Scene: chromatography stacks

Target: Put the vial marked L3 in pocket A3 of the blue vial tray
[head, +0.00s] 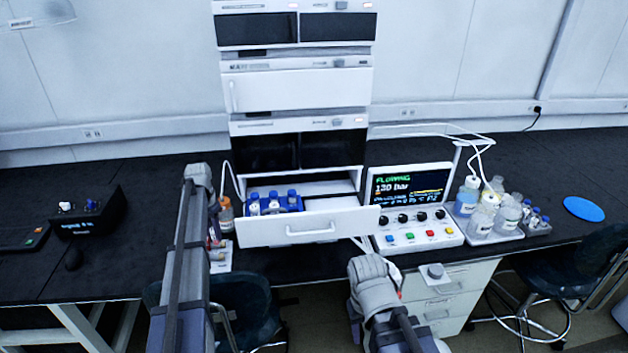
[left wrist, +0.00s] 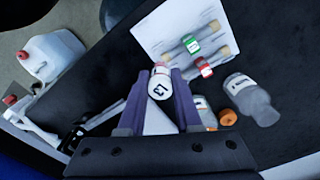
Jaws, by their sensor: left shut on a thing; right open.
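My left gripper (left wrist: 161,88) is shut on a small vial (left wrist: 160,82) with a white label marked L3 in the left wrist view. In the head view my left arm reaches up at the left, and its fingers and the vial are hard to make out there. The blue vial tray (head: 302,208) sits in the pulled-out drawer (head: 260,237) of the stack and holds several blue-capped vials (head: 273,202). Its pocket marks are too small to read. My right gripper (head: 372,272) is at lower middle, in front of the bench; its fingertips are mostly hidden.
Right of the drawer stand a control panel (head: 412,236) and a bottle tray (head: 482,238). A blue disc (head: 584,208) lies far right.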

